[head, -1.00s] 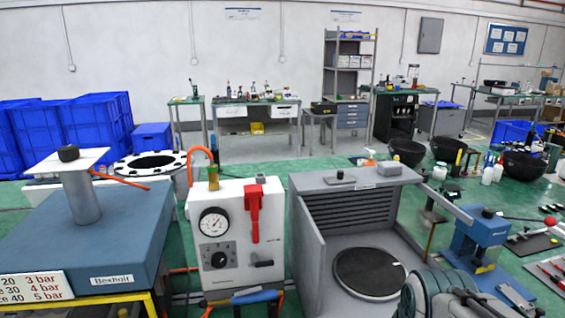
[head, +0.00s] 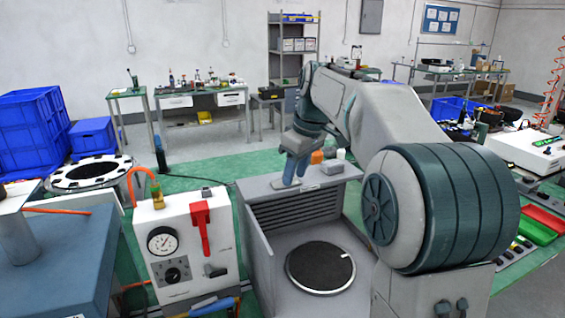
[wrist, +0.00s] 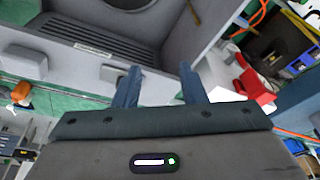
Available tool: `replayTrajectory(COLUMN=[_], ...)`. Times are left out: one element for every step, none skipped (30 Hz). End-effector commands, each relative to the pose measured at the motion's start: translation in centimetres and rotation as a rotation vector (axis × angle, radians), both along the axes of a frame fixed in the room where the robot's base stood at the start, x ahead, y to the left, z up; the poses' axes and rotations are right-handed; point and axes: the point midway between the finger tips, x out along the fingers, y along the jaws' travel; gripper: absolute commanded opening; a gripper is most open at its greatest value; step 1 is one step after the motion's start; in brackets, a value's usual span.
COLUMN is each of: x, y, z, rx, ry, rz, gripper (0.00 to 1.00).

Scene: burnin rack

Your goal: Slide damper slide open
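The grey open-fronted booth (head: 255,222) stands in front of me. A thin light-grey plate, which looks like the damper slide (head: 286,189), lies on its top ledge, partly hidden by my gripper. My gripper (head: 290,180) points down over that ledge. In the wrist view my gripper (wrist: 160,70) shows two blue fingers spread apart with nothing held between them. A small grey knob (wrist: 112,73) sits just left of the left finger, not between the fingers. I cannot tell whether a finger touches the plate or how far the slide is open.
A larger grey block (head: 332,167) sits on the ledge to the right. A round dark plate (head: 321,268) lies inside the booth. A white gauge box (head: 185,250) with a red handle (head: 200,222) stands close on the left. An orange-topped item (head: 317,157) is behind the ledge.

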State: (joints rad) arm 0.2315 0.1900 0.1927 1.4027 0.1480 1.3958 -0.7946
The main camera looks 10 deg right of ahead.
Motion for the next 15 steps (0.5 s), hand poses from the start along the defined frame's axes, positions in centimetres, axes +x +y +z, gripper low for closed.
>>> replayTrajectory(x=[1.8, 2.6, 3.7, 4.4, 5.1, 5.8, 6.4, 6.8, 7.4, 7.7, 8.0, 8.3, 8.5, 8.6, 8.8], y=[-0.7, -1.0, -1.4, -1.7, -2.1, -2.6, -2.9, -3.2, -3.7, -4.0, -4.2, -4.5, -4.7, -4.9, -5.0], z=[1.5, 2.1, 2.8, 3.3, 3.8, 4.3, 4.7, 5.1, 5.4, 5.6, 5.9, 6.1, 6.2, 6.3, 6.4], rx=[0.014, 0.023, 0.036, 0.045, 0.052, 0.063, 0.071, 0.078, 0.087, 0.092, 0.096, 0.102, 0.104, 0.108, 0.111], ry=[-0.007, -0.012, -0.019, -0.026, -0.034, -0.043, -0.050, -0.059, -0.067, -0.075, -0.081, -0.088, -0.093, -0.097, -0.100], rz=[0.047, 0.079, 0.122, 0.153, 0.182, 0.220, 0.247, 0.270, 0.299, 0.318, 0.335, 0.355, 0.366, 0.377, 0.387], gripper=[0.37, 0.37, 0.37, 0.37, 0.37, 0.37, 0.37, 0.37, 0.37, 0.37, 0.37, 0.37, 0.37, 0.37, 0.37])
